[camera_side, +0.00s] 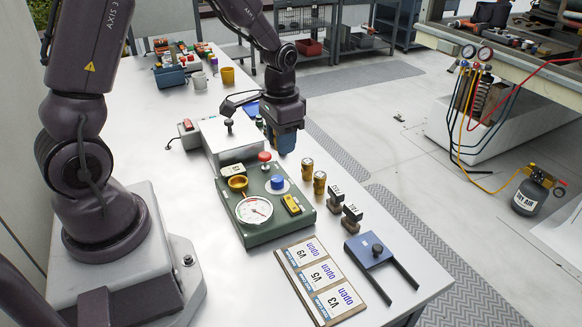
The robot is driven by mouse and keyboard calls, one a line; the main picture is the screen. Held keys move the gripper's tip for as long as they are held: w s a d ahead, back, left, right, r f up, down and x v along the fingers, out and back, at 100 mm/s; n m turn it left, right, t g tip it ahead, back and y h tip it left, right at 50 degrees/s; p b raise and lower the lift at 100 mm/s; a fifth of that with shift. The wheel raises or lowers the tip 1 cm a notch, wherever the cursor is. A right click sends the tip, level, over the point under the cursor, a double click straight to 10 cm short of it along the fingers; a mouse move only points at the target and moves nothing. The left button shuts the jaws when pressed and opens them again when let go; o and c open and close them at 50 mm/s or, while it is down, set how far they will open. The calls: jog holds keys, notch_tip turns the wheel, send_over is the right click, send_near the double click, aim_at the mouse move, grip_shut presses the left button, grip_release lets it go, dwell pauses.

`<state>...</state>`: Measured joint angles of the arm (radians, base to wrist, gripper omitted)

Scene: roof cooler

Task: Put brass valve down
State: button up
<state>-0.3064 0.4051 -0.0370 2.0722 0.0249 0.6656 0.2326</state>
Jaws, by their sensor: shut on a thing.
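My gripper (285,149) points down above the bench, just behind the green panel box (265,233) in the picture. Its blue lower part is visible. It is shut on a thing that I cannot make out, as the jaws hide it. Two small brass-coloured cylinders (307,169) stand upright on the bench to the right of the box, apart from the gripper. A brass-coloured cup-like fitting (237,184) sits on top of the box at its left. I cannot tell which of these brass parts, if any, is the valve of the task.
The box carries a white gauge (254,210), a red knob (264,157) and a blue knob (277,182). Labelled cards (322,272) lie in front. Two tagged blocks (350,218) and a blue forked piece (373,250) lie to the right. A pale box (229,140) stands behind.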

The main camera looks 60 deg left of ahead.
jog(key=s+a+f+m, duration=0.2)
jog(key=a+m, duration=0.4)
jog(key=m, duration=1)
jog(key=shift+a+f, duration=0.3)
jog(key=shift+f, duration=0.3)
send_over(297, 164)
jog(key=s, duration=0.1)
jog(key=f, duration=0.8)
jog(key=shift+s+d+f, duration=0.15)
jog(key=shift+d+f, duration=0.15)
jog(key=f, duration=0.2)
jog(key=w+f, duration=0.1)
jog(key=shift+a+f, duration=0.25)
jog(key=shift+a, duration=0.05)
jog(key=shift+f, duration=0.25)
jog(key=shift+f, duration=0.25)
